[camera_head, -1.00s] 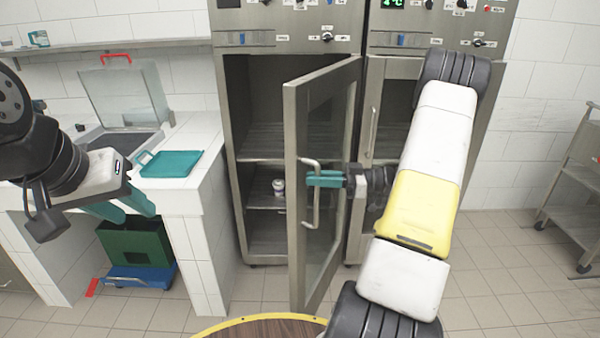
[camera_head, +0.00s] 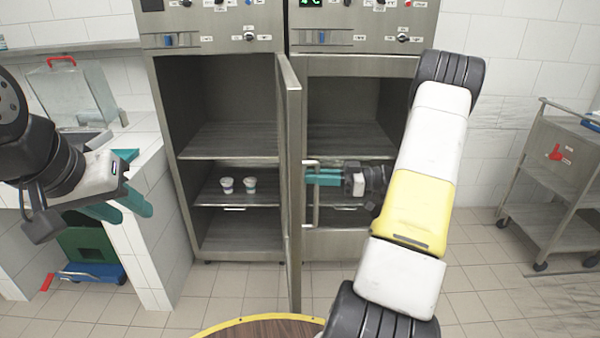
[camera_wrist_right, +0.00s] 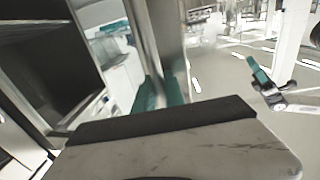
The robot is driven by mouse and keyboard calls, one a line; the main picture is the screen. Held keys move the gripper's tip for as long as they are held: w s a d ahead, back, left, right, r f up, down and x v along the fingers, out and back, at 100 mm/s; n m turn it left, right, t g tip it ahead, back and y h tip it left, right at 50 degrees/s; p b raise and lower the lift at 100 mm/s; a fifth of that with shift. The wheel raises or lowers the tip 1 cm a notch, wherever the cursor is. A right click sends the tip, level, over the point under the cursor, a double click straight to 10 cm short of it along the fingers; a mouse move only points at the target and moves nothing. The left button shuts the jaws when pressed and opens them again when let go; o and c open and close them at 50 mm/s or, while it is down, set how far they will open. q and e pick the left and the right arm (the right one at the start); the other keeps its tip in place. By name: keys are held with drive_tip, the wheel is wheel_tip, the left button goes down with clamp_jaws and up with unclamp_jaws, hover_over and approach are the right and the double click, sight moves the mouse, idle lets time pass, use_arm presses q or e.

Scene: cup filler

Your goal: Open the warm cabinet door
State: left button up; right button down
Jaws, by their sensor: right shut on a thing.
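The warm cabinet's door (camera_head: 290,180) stands wide open and shows nearly edge-on in the head view. Its upright bar handle (camera_head: 313,205) is on the side facing right. My right gripper (camera_head: 322,177) is shut on that handle; the grip is partly hidden. Its teal fingers also show in the right wrist view (camera_wrist_right: 160,92), in front of a blurred metal surface. The warm cabinet (camera_head: 235,140) on the left is open to view, with two small white cups (camera_head: 227,185) (camera_head: 250,184) on a shelf. My left gripper (camera_head: 122,208) is open and empty at the left.
The cold cabinet (camera_head: 350,100), with a 4 °C display, stands directly right of the warm one. A metal trolley (camera_head: 555,165) stands at the far right. A white tiled counter (camera_head: 135,190) is at the left. A round wooden top (camera_head: 262,328) is at the bottom.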

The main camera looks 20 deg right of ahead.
drive_tip(key=shift+s+d, duration=0.15)
drive_tip(key=shift+d, duration=0.25)
drive_tip(key=c, duration=1.4)
unclamp_jaws()
drive_tip(key=v, duration=0.8)
